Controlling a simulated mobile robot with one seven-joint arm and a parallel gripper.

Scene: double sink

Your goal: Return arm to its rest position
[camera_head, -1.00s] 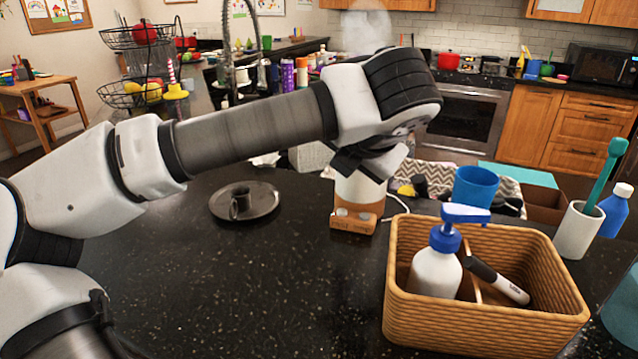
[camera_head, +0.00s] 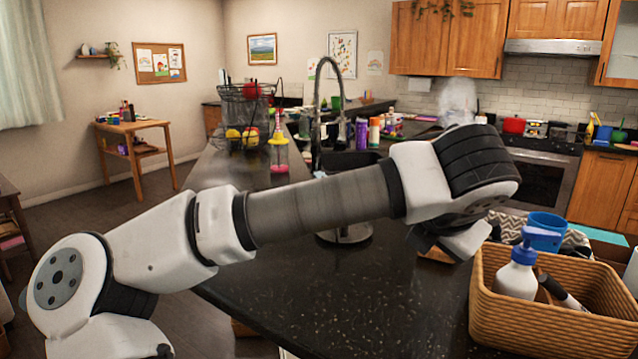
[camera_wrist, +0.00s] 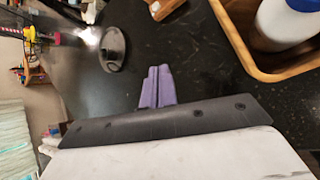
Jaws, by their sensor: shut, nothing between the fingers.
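My gripper shows in the wrist view (camera_wrist: 157,86) as two purple-grey fingers lying side by side, shut with nothing between them. It is over the dark speckled countertop (camera_head: 390,295), beside the wicker basket. In the head view my white and grey arm reaches across the counter from lower left to right. The gripper itself is mostly hidden there, below the wrist at right.
A wicker basket (camera_head: 497,318) with a white pump bottle (camera_head: 516,275) and a marker stands close at right. A blue cup (camera_head: 545,228) is behind it.

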